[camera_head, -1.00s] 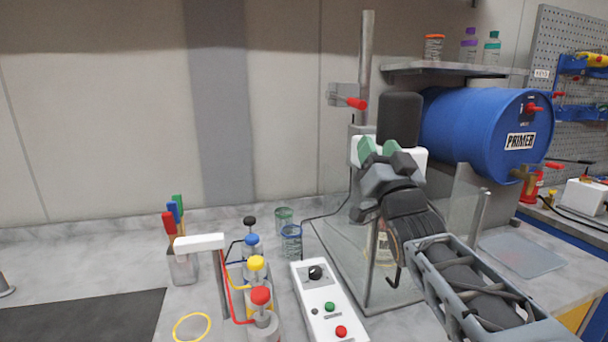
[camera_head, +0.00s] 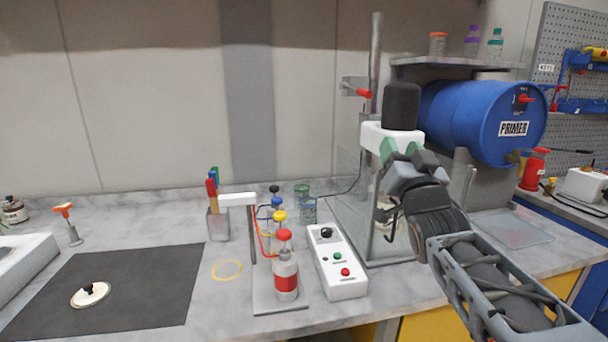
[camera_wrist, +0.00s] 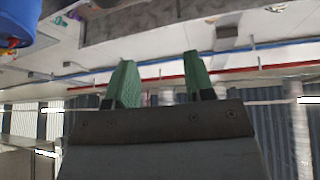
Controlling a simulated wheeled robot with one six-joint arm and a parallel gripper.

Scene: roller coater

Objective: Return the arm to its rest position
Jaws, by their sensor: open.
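My gripper (camera_head: 402,150) is at the right of the head view, with its green fingertips in front of the white and black head of the coater stand (camera_head: 374,132). The wrist view also shows my gripper (camera_wrist: 160,78), its two green fingers apart with nothing between them. That view looks up at the ceiling with blue and red pipes. My arm reaches in from the lower right of the head view. I cannot tell how much room lies between the fingers and the stand's head.
A blue primer drum (camera_head: 480,122) lies behind my gripper to the right, below a shelf (camera_head: 455,68) with bottles. A control box (camera_head: 338,268) and a bottle rack (camera_head: 262,300) stand on the counter to the left. A dark mat (camera_head: 140,290) holds a round lid (camera_head: 90,294).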

